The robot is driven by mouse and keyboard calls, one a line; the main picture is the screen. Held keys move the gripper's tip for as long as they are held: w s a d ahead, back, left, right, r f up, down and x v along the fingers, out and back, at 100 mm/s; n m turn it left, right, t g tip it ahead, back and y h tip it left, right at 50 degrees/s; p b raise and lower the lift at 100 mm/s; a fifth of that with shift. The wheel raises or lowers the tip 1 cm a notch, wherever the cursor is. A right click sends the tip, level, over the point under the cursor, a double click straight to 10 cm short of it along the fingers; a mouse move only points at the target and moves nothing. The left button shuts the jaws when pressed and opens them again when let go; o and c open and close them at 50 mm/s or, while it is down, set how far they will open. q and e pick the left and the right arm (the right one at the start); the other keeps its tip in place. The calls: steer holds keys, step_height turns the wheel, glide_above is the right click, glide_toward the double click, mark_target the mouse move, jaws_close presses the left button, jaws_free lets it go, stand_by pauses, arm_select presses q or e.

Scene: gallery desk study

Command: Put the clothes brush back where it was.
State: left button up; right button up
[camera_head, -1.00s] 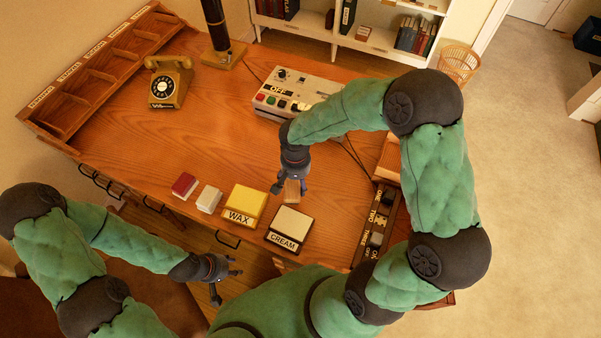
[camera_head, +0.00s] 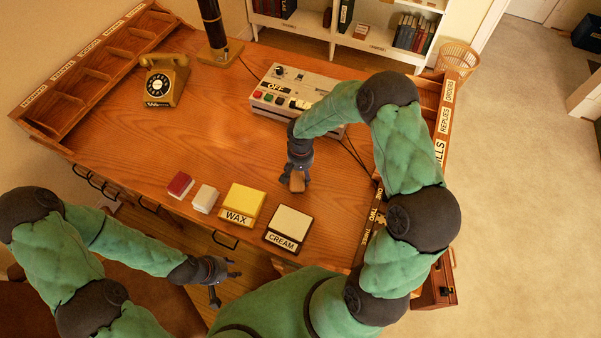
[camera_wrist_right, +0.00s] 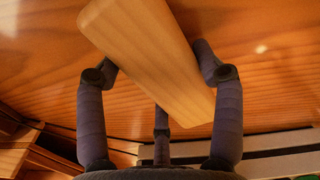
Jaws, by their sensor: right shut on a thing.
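The clothes brush (camera_head: 298,183) shows as a light wooden block in my right gripper (camera_head: 295,178), over the desk behind the cream box. In the right wrist view the brush (camera_wrist_right: 150,60) lies slanted between the fingers of my right gripper (camera_wrist_right: 160,80), which are shut on it. Its bristles are hidden, and I cannot tell whether it touches the desk. My left gripper (camera_head: 222,279) is empty, with its fingers apart, low in front of the desk's near edge.
On the desk (camera_head: 190,150) are a yellow WAX box (camera_head: 242,202), a CREAM box (camera_head: 290,224), red (camera_head: 180,184) and white (camera_head: 205,198) blocks, a telephone (camera_head: 166,82) and a control box (camera_head: 290,88). Labelled racks line both sides. The desk's middle left is clear.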

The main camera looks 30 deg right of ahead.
steer(key=shift+r, duration=0.1)
steer(key=shift+f, duration=0.2)
steer(key=o, duration=1.2)
steer(key=shift+r, duration=0.15)
step_height(320, 180, up, 12)
steer(key=p, duration=0.2)
steer(key=shift+p, duration=0.3)
